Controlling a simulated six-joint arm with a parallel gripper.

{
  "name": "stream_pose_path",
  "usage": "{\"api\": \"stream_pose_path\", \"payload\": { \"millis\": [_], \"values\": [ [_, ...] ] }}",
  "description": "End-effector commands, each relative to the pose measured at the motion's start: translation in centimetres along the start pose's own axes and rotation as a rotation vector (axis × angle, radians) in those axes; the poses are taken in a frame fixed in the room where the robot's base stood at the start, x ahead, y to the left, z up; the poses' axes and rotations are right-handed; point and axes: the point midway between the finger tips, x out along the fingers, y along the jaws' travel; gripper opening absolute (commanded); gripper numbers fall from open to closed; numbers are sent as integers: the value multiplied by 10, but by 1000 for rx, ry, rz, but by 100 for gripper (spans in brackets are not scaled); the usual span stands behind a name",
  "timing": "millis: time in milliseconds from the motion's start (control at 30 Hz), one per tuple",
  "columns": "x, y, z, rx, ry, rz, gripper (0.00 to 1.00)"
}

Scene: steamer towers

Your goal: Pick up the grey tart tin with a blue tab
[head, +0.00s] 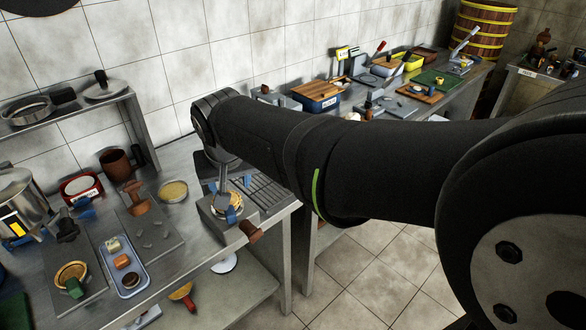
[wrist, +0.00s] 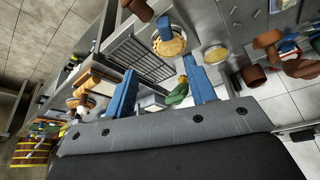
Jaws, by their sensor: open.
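A round tart with a golden filling in a grey tin (wrist: 168,43) shows at the top of the wrist view, with a blue tab (wrist: 163,24) on its rim. In the head view the tart (head: 226,203) sits on a grey block with a brown handle, partly hidden by my arm's end. My gripper (wrist: 160,65) is open, its two blue fingers apart with nothing held between them. The tart lies beyond the fingertips in the wrist view. In the head view my gripper is mostly hidden behind the arm, above or near the block; the exact gap cannot be told.
Another tart with a green tab (head: 70,272) lies at the lower left. Nearby are a tray of small foods (head: 124,262), a dish of yellow filling (head: 173,191), a steel pot (head: 20,200) and a dark rack (head: 265,190). A gap in the counters shows floor to the right.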

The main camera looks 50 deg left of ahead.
Motion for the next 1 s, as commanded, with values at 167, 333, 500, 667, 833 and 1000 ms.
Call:
{"api": "stream_pose_path", "payload": {
  "millis": [167,333,500,667,833,1000],
  "values": [
    [10,-9,0,-15,2,-5,51],
    [45,-8,1,-14,-1,-4,51],
    [81,-8,0,-13,0,-4,51],
    [107,-8,0,-14,2,-4,51],
    [120,-9,-1,-14,4,-5,51],
    [132,-9,-1,-14,3,-5,51]
  ]
}}
